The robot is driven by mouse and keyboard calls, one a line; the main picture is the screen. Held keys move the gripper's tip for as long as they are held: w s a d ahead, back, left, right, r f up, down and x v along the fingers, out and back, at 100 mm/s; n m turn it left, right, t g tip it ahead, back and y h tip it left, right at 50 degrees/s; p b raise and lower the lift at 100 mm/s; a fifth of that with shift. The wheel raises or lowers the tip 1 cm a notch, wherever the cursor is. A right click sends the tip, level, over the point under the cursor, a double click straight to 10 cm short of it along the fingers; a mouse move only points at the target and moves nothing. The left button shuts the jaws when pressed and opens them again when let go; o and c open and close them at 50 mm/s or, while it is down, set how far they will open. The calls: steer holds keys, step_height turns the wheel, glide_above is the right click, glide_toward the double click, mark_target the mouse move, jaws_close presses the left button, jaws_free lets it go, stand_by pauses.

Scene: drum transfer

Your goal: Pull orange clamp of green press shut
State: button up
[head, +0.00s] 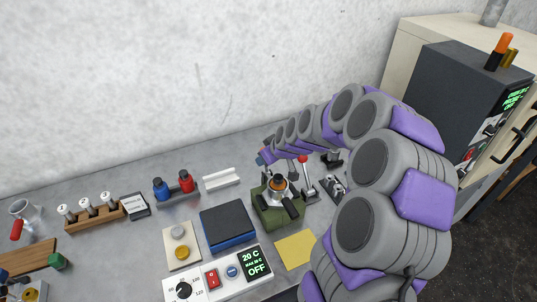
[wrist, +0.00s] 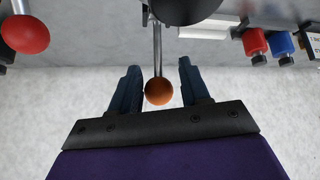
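The green press (head: 268,214) stands on the bench near the middle of the head view, with an orange part (head: 278,183) and black knobs on top. In the wrist view an orange ball (wrist: 159,92) sits on the end of a thin metal rod (wrist: 157,50), which runs up to a dark round knob (wrist: 186,8). My gripper (wrist: 158,68) is open, its two blue fingers on either side of the ball with gaps visible. In the head view my gripper (head: 266,157) is just behind the press, partly hidden. The rod's joint with the press is hidden.
A red-knobbed lever (head: 304,160) stands right of the press. A blue box (head: 229,226) is at its left, and red and blue bottles (head: 173,187) are behind left. A yellow sheet (head: 295,249) lies in front. The wall is close behind.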

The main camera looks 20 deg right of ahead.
steer(key=shift+o, duration=1.1)
steer(key=shift+w+r, duration=0.1)
steer(key=shift+r, duration=0.15)
steer(key=shift+r, duration=0.1)
steer(key=shift+d+r, duration=0.15)
steer(key=shift+r, duration=0.1)
steer(key=p+v, duration=0.2)
steer(key=v, duration=1.4)
steer(key=shift+s+p, duration=0.4)
steer(key=shift+s, duration=0.1)
